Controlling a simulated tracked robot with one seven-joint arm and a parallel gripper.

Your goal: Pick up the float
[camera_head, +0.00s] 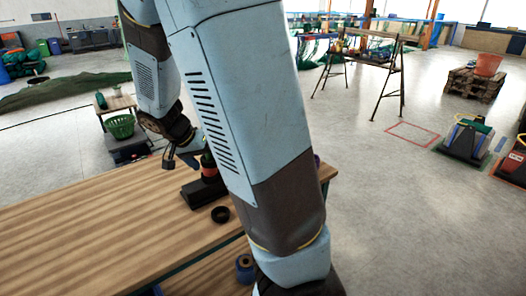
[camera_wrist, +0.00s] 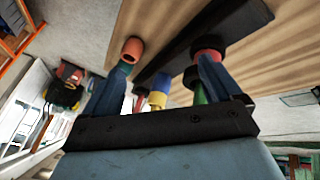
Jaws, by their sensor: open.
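I cannot tell for sure which thing is the float. In the wrist view an orange, rounded piece (camera_wrist: 132,48) shows by the tip of the left finger. A yellow and blue piece (camera_wrist: 160,88) shows between the fingers, with a small red piece beside it. My gripper (camera_wrist: 165,66) is open, its two blue fingers apart. In the head view my gripper (camera_head: 184,161) is low over the far part of the wooden table, beside a red and green piece (camera_head: 208,168) on a dark stand (camera_head: 200,192). My arm hides part of this area.
The wooden table (camera_head: 90,235) is mostly bare at left. A dark ring (camera_head: 220,214) lies near the stand, and a blue roll (camera_head: 245,265) sits closer. A low table with a green basket (camera_head: 120,126) stands behind at left.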

